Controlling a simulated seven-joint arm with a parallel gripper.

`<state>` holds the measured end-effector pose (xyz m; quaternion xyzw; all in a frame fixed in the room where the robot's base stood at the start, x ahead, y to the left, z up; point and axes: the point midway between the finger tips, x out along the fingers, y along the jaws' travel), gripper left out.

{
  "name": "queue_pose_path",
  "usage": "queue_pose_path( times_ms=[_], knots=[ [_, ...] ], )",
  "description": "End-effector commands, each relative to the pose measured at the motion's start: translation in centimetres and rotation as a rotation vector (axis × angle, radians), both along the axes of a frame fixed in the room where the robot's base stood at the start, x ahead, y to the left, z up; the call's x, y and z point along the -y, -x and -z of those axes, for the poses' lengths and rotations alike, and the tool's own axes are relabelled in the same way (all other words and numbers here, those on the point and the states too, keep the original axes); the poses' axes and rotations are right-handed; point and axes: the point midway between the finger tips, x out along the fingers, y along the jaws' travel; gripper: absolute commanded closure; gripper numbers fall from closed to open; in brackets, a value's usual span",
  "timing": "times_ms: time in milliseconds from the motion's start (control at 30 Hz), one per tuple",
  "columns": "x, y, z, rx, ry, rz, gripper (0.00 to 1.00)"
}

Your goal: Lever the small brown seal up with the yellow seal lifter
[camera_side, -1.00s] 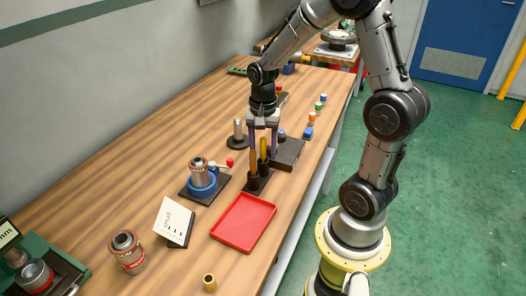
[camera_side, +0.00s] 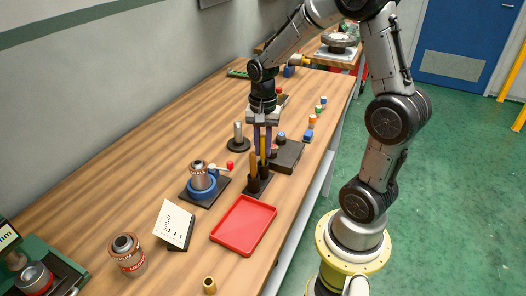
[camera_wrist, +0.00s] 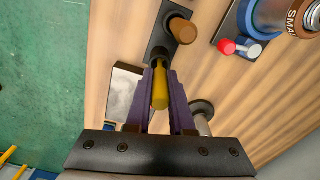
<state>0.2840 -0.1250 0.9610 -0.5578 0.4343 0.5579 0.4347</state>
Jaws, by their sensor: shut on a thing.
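The yellow seal lifter (camera_side: 263,148) stands upright in a black tool stand (camera_side: 258,186) on the bench. My gripper (camera_side: 262,153) is shut on its handle from above. In the wrist view the yellow handle (camera_wrist: 160,90) lies between my purple fingers (camera_wrist: 160,74), and its lower part is hidden in the stand. A small brownish canister (camera_side: 199,176), marked SMALL in the wrist view (camera_wrist: 296,18), sits in a blue ring holder (camera_side: 202,190) to the left. A brown seal on its top cannot be made out clearly.
A tool with an orange-brown handle (camera_side: 253,164) stands close beside the lifter. A red tray (camera_side: 243,226) lies in front. A tilted card (camera_side: 174,222), another canister (camera_side: 127,252) and a dark block (camera_side: 288,155) are nearby. Wall-side bench wood is clear.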

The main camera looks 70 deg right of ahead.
Motion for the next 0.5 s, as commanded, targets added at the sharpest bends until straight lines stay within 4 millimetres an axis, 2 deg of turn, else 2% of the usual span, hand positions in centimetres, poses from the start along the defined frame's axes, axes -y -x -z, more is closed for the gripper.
queue_pose_path(
  times_ms=[300, 500],
  knots=[
    [0.0, -0.1, -6.1, 0.005, 0.003, 0.0, 1.0],
    [0.0, 0.0, -8.2, 0.0, 0.001, -0.029, 1.0]
  ],
)
